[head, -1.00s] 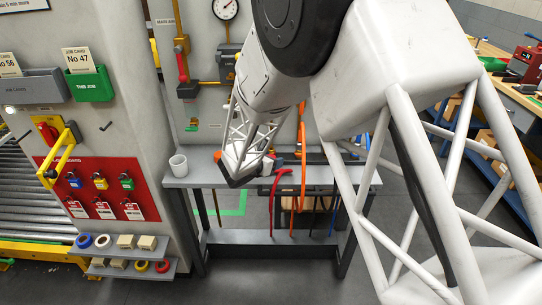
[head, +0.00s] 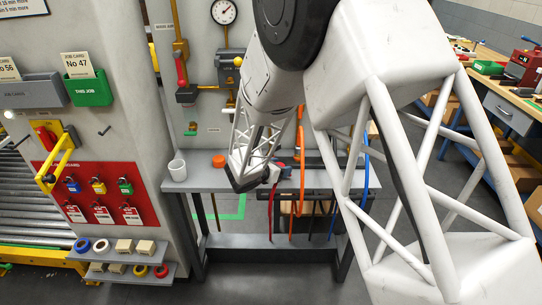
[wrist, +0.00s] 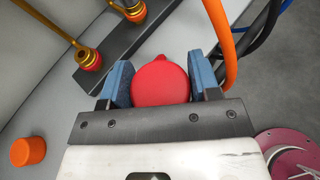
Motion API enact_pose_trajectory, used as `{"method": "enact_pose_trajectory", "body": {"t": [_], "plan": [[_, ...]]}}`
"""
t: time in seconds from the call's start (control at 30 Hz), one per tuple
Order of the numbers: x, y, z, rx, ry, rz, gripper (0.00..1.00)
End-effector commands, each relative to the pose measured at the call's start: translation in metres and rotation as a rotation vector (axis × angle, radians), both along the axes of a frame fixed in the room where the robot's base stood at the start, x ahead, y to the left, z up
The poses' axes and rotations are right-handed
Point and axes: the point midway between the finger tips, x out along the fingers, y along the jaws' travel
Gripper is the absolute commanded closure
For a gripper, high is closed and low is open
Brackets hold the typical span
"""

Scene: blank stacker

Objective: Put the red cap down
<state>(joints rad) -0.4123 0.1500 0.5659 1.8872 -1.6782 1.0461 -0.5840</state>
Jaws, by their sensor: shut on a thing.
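The red cap (wrist: 160,84) is round and sits between the blue-padded fingers of my gripper (wrist: 160,77) in the wrist view. Both pads press at its sides, and a small tab shows on its far edge. In the head view my gripper (head: 268,176) is over the grey bench (head: 205,182), right of the white cup. The cap cannot be made out clearly there. Whether its underside touches the bench is hidden.
An orange cap (wrist: 27,151) stands on the bench, left of my gripper; a white cup (head: 177,169) is further left. A dark bar with brass fittings (wrist: 89,58) lies ahead. An orange hose (wrist: 222,42) runs close by the right finger. Bare bench lies left.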

Motion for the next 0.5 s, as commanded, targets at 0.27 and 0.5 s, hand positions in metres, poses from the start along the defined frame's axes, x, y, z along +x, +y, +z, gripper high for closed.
{"method": "enact_pose_trajectory", "body": {"t": [0.27,0.5], "plan": [[0.037,0.007,-0.004,0.000,0.000,0.000,0.66],[0.071,0.015,-0.008,0.000,0.001,0.000,0.66]]}}
